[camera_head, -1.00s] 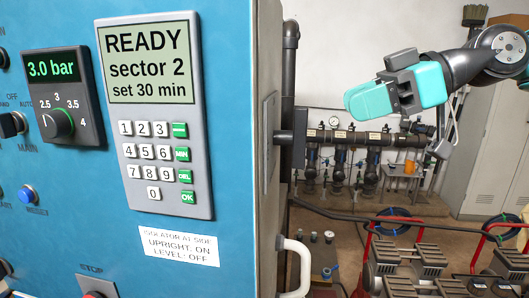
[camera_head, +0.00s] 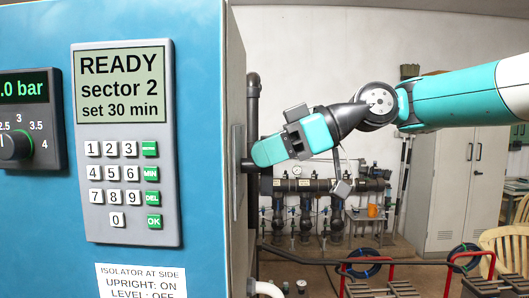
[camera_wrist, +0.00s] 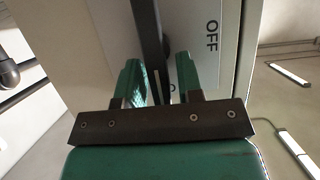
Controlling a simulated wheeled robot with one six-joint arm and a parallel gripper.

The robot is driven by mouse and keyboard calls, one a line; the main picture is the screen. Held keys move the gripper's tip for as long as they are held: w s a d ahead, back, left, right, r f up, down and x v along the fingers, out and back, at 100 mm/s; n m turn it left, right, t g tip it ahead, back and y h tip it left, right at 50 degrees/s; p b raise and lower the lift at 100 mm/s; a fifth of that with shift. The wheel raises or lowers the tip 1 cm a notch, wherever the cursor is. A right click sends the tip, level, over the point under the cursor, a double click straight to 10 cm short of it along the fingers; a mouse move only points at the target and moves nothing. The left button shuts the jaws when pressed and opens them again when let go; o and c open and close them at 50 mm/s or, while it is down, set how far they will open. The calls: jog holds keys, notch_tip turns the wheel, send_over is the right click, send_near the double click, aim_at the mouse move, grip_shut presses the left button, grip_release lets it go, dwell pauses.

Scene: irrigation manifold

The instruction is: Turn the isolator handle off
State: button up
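The isolator handle is a dark bar (camera_wrist: 150,40) on a pale plate (camera_wrist: 105,30) marked OFF in the wrist view. In the head view a dark part of it (camera_head: 250,167) stands out from the plate on the blue cabinet's side. My gripper (camera_wrist: 158,78) has its two green fingers on either side of the bar, with gaps showing, so it looks open around it. In the head view my gripper (camera_head: 262,152) is beside the cabinet's side face, partly in front of the handle. A label (camera_head: 142,281) reads upright ON, level OFF.
The blue cabinet front (camera_head: 200,120) carries a keypad panel (camera_head: 125,150) reading READY sector 2. Pipes (camera_head: 335,186), a grey locker (camera_head: 450,160) and red-framed racks stand behind. Open room lies to the right.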

jog(key=c, duration=0.5)
